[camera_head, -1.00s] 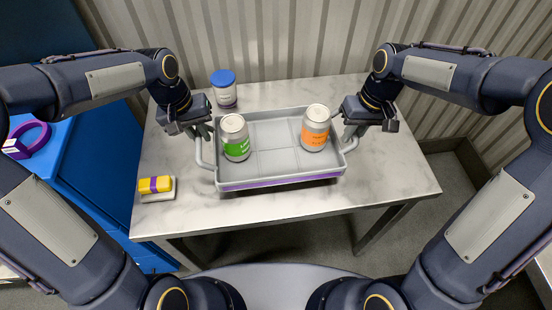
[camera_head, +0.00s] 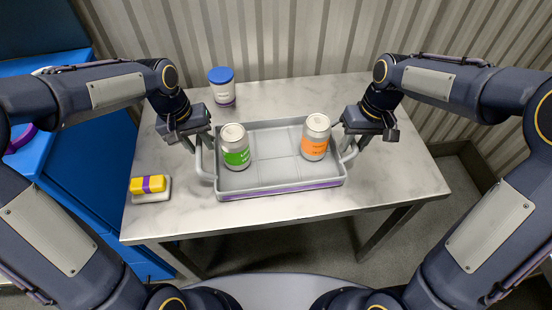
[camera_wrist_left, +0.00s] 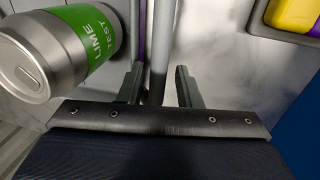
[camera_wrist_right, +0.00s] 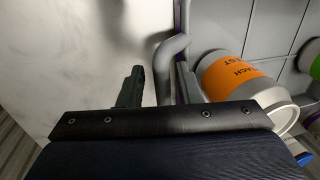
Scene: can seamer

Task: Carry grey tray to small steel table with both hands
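The grey tray (camera_head: 280,187), with a purple stripe along its front, is over the middle of the pale-topped steel table (camera_head: 390,180); whether it touches the top is hard to tell. It holds a green-label can (camera_head: 236,150) at left and an orange-label can (camera_head: 315,140) at right, both upright. My left gripper (camera_head: 197,145) is at the left handle, which runs between its spread fingers with gaps in the left wrist view (camera_wrist_left: 157,88). My right gripper (camera_head: 356,140) is at the right handle; its fingers also look spread around it in the right wrist view (camera_wrist_right: 162,88).
A white jar with a blue lid (camera_head: 222,85) stands behind the tray at left. A yellow block with a purple band (camera_head: 149,185) lies on a pale base near the left edge. A corrugated wall (camera_head: 290,40) closes off the back. The table's right side is clear.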

